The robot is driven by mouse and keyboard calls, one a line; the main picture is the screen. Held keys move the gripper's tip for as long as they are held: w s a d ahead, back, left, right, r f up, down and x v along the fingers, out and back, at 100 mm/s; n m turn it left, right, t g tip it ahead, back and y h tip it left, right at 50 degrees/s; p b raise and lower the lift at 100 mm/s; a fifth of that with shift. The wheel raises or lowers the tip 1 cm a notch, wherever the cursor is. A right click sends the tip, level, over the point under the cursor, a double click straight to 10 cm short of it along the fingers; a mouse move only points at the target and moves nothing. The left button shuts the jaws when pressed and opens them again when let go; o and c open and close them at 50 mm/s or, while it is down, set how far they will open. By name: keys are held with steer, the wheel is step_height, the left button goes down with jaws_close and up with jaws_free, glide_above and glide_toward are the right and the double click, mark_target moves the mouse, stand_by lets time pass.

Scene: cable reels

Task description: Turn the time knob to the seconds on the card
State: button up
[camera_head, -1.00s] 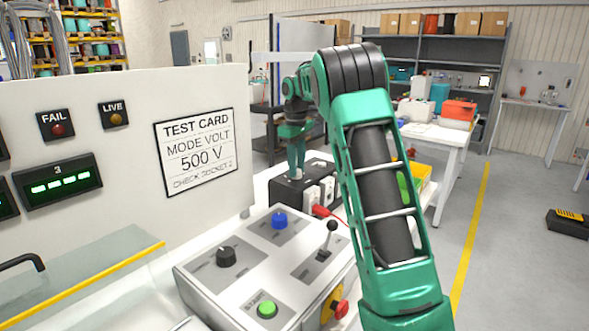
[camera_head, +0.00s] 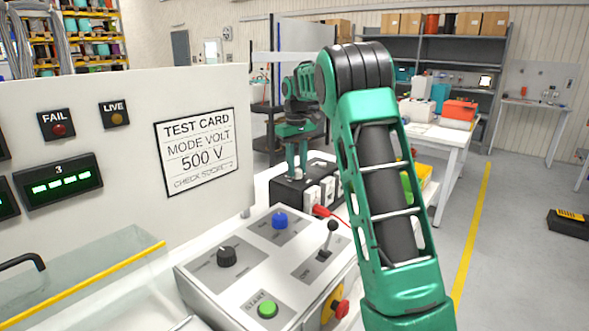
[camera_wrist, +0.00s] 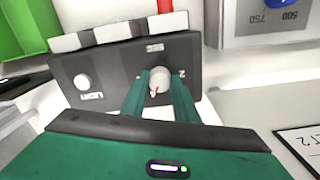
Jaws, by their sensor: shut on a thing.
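The test card (camera_head: 200,183) on the white panel reads MODE VOLT, 500 V, with a check-socket line below; I see no seconds on it. My gripper (camera_wrist: 160,78) is shut on a pale round knob (camera_wrist: 158,86) on the front of a dark box (camera_wrist: 110,70), one finger on each side. A small red mark shows on the knob; its labels are too small to read surely. In the head view the dark box (camera_head: 283,193) stands behind the control console, with my gripper (camera_head: 296,168) low over it, small there.
The grey console (camera_head: 235,285) carries a black knob (camera_head: 227,257), blue knob (camera_head: 280,221), lever (camera_head: 331,232) and green START button (camera_head: 267,309). A red button (camera_head: 341,308) is on its side. A red plug (camera_head: 321,211) lies by the box. FAIL and LIVE lamps are above.

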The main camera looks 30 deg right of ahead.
mark_target(296, 170)
steer(key=shift+w+r, duration=0.1)
steer(key=shift+r, duration=0.05)
steer(key=o, duration=1.1)
steer(key=shift+c, duration=0.2)
step_height(296, 170, up, 10)
steer(key=shift+a+r, duration=0.15)
steer(key=shift+r, duration=0.1)
